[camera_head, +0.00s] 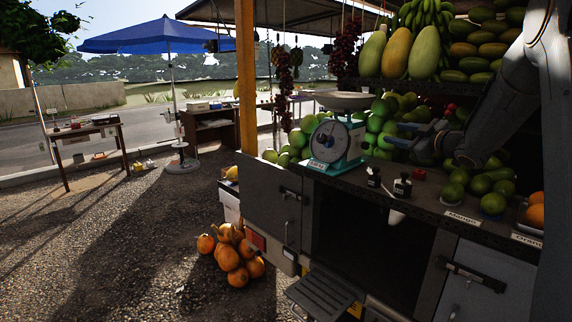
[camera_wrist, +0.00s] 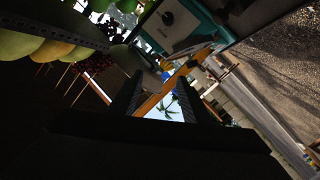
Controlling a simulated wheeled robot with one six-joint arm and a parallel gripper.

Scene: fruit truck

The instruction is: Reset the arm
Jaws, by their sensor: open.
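My gripper (camera_head: 402,135) is open above the truck counter in the head view, pointing left toward the scale. Nothing shows between its fingers. In the wrist view its two dark fingers (camera_wrist: 158,92) stand apart, with the background visible between them. My arm comes in from the right edge of the head view and bends down to the gripper.
A teal scale (camera_head: 336,140) with a pan stands on the counter (camera_head: 345,178), left of my gripper; it also shows in the wrist view (camera_wrist: 172,22). Green fruit (camera_head: 380,120) is piled behind. Melons (camera_head: 424,52) fill the shelf above.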

